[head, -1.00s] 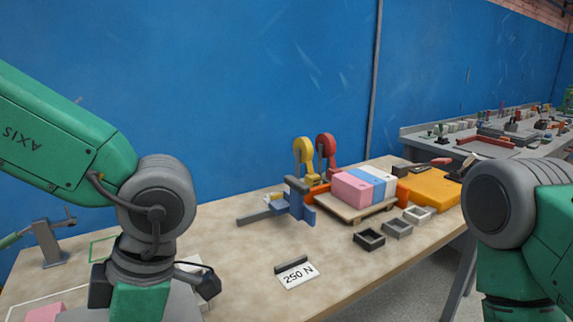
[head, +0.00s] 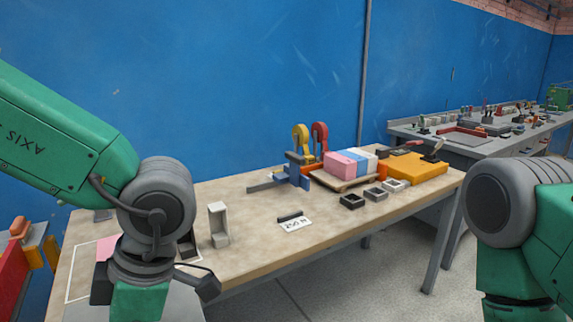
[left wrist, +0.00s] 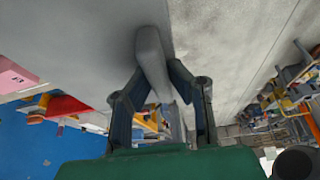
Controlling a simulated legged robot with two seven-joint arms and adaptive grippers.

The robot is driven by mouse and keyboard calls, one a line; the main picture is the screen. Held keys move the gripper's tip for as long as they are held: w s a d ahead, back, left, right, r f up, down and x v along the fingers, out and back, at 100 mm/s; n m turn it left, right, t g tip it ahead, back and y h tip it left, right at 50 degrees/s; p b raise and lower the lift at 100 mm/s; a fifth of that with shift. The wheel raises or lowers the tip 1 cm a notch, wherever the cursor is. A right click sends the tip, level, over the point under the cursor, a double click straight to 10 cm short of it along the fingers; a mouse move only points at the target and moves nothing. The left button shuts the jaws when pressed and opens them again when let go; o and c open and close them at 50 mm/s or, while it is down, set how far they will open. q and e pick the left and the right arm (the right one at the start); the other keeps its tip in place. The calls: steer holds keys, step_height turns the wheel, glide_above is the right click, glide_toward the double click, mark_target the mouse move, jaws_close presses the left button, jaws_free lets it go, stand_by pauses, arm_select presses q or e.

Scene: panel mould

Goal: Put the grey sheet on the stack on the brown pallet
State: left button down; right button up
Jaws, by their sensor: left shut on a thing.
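A stack of pink, blue and white slabs (head: 352,162) sits on the brown pallet (head: 338,184) at the right part of the table in the head view. In the left wrist view my left gripper (left wrist: 158,76) is shut on the edge of a broad grey sheet (left wrist: 85,45). A grey surface below my left arm in the head view (head: 165,303) looks like part of this sheet; my arm hides the rest. The sheet is well apart from the stack. My right arm shows at the right of the head view, but its gripper is out of view.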

arm_select(q)
steer(key=w+f+m, duration=0.1)
steer(key=w+a+f+m+b, duration=0.1)
steer(key=w+f, duration=0.1)
steer(key=shift+w+a+f+m+t, duration=0.15)
steer(key=shift+w+f+m+t, duration=0.05)
steer(key=shift+m+t, duration=0.2)
steer(key=w+a+f+m+t+h+b, duration=0.1)
steer(key=w+f+m+t+h+b, duration=0.15)
steer(key=f+m, duration=0.6)
steer(key=w+a+f+m+t+h+b, duration=0.1)
steer(key=w+f+m+t+h+b, duration=0.25)
steer(key=m, duration=0.85)
arm_select(e)
step_height(320, 180, down, 8)
steer(key=shift+w+r, duration=0.25)
steer(key=shift+w, duration=0.1)
arm_select(q)
steer(key=s+f+y, duration=0.2)
steer(key=s+f, duration=0.1)
steer(key=f, duration=0.3)
arm_select(e)
steer(key=shift+c, duration=0.7)
